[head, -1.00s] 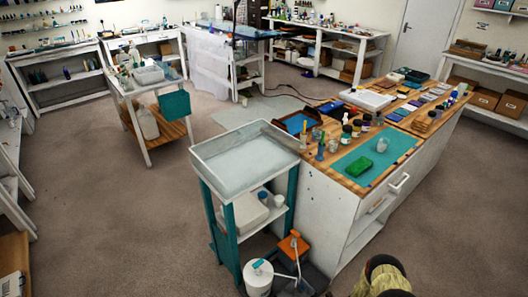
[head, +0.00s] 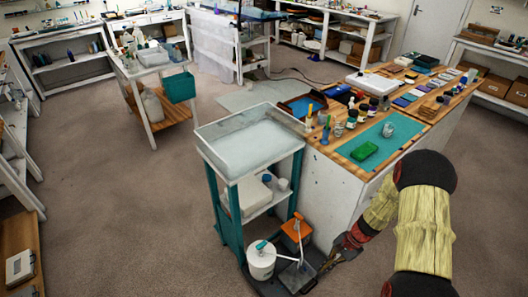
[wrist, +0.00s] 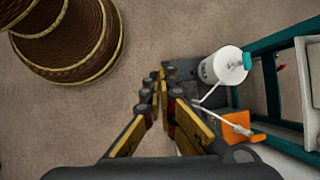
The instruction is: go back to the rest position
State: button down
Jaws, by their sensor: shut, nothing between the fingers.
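My gripper (head: 345,250) shows in the head view low at the right of the white pump tub, near the floor beside the workbench's end. In the wrist view the fingers of my gripper (wrist: 163,82) come together, shut with nothing between them. The fingers point toward the dark base tray on the floor. My arm reaches in from the lower right of the head view. I cannot tell whether the fingertips touch anything.
A white tub with a teal pump (head: 262,260) and an orange piece (head: 296,230) stand by the teal-legged cart (head: 228,205). The workbench (head: 335,185) has a green block (head: 364,150) on a teal mat (head: 400,130). Carpet (head: 120,220) at the left is clear.

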jog(key=s+a+r+n+t+h, duration=0.1)
jog(key=s+r, duration=0.5)
jog(key=r, duration=0.9)
jog(key=s+a+r+n+t+h, duration=0.2)
jog(key=s+r+n+t, duration=0.2)
jog(key=r, duration=1.2)
jog(key=s+a+r+n+t+h, duration=0.1)
jog(key=s+r+n+t+h, duration=0.1)
jog(key=s+r+n, duration=0.4)
jog(key=s+r, duration=0.4)
jog(key=r, duration=0.5)
jog(key=shift+a+r+h, duration=0.3)
jog(key=shift+a+r, duration=0.05)
jog(key=shift+a, duration=0.05)
